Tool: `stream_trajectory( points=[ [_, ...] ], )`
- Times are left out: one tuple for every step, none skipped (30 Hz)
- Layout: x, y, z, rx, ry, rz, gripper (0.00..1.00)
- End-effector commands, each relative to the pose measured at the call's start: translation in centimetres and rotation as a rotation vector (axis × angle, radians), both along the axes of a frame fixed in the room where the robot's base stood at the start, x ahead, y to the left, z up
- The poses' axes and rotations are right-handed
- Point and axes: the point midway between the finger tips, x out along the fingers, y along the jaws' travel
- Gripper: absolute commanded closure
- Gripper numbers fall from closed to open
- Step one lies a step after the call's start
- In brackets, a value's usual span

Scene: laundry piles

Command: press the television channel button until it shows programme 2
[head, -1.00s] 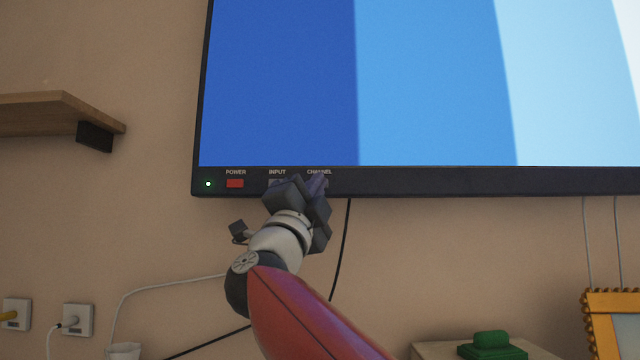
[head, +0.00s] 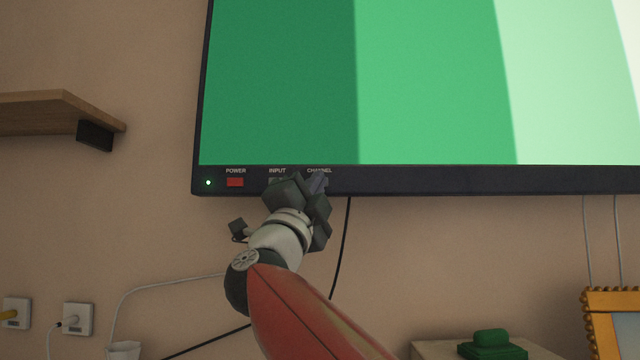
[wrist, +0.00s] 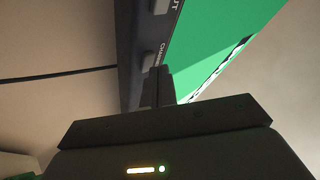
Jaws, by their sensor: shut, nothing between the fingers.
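The television (head: 480,181) hangs on the wall, and its screen (head: 430,80) shows green bands from dark to pale. No programme number is visible in the part of the screen in view. Its lower bezel carries a red POWER button (head: 235,183), a grey INPUT button (head: 274,182) and a CHANNEL label (head: 319,171). My gripper (head: 318,184) is shut and empty, its fingertips at the bezel just under the CHANNEL label. In the wrist view the grey channel button (wrist: 149,61) shows just beyond the fingertips (wrist: 158,72); I cannot tell whether they touch it.
A green power light (head: 208,184) glows on the bezel's left. A wooden shelf (head: 50,112) is at left. Below are wall sockets (head: 78,319), a black cable (head: 341,250), a green object (head: 491,345) and a yellow-framed picture (head: 612,312).

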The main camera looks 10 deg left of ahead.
Motion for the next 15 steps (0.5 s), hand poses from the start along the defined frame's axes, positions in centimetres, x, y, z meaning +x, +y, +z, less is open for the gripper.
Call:
stream_trajectory(
  points=[
    [-0.3,-0.1,-0.1,0.000,-0.001,0.001,1.00],
    [-0.4,-0.1,-0.1,0.001,-0.001,0.001,1.00],
    [-0.5,-0.1,-0.1,0.001,-0.001,0.001,1.00],
    [-0.6,-0.1,0.0,0.001,-0.001,0.001,1.00],
    [-0.6,-0.1,0.0,0.001,-0.001,0.001,1.00],
    [-0.6,-0.1,0.0,0.001,0.000,0.001,1.00],
    [-0.6,-0.1,0.0,0.001,0.000,0.001,1.00],
    [-0.6,-0.1,0.0,0.001,0.000,0.001,1.00],
    [-0.6,-0.1,0.0,0.001,0.000,0.001,1.00],
    [-0.6,-0.1,0.0,0.001,0.000,0.001,1.00],
    [-0.6,-0.1,0.0,0.000,-0.001,0.001,1.00],
    [-0.7,-0.2,0.0,0.000,-0.001,0.001,1.00],
    [-0.8,-0.2,0.0,0.002,-0.002,0.001,1.00],
    [-1.0,-0.3,-0.1,0.002,-0.002,0.001,1.00],
    [-1.4,-0.3,-0.1,0.002,-0.001,0.002,1.00]
  ],
)
